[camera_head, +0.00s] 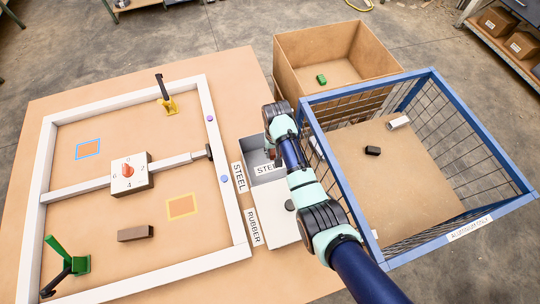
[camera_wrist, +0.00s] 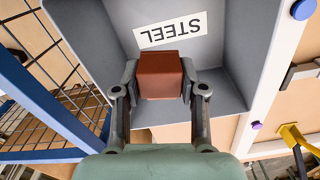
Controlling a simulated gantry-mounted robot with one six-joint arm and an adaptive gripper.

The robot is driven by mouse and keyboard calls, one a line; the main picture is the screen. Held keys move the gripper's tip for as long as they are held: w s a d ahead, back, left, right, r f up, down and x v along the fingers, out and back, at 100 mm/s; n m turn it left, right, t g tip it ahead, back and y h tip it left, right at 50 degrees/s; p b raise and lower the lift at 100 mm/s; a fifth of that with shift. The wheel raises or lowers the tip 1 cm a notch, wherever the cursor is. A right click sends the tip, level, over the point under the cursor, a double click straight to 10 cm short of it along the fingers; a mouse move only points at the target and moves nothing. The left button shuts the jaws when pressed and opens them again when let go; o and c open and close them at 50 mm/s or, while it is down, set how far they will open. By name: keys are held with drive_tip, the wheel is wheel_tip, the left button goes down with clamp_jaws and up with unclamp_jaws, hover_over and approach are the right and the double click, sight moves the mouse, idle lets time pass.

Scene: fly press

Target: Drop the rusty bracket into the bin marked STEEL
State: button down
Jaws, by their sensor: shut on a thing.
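The rusty bracket (camera_wrist: 160,77), a reddish-brown blocky piece, is between the fingers of my gripper (camera_wrist: 159,84) in the wrist view. My gripper is shut on it. Behind it in that view is the grey bin (camera_wrist: 226,92), with a white STEEL label (camera_wrist: 171,30) that appears upside down. The bracket overlaps the bin's inside in the picture; its height above the bin floor is hard to tell. In the head view the grey bin (camera_head: 252,150) is beside the table frame, partly covered by my arm.
A RUBBER label (camera_head: 253,227) marks the neighbouring bin. A blue wire cage (camera_head: 432,73) with a dark block (camera_head: 373,151) stands to the right. A cardboard box (camera_head: 292,83) holding a green piece (camera_head: 321,79) is behind. A brown block (camera_head: 135,233) lies inside the white frame.

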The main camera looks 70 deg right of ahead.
drive_tip(key=shift+r, duration=0.1)
drive_tip(key=c, duration=0.6)
unclamp_jaws()
wheel_tip(320, 180, up, 8)
drive_tip(key=shift+f, duration=0.2)
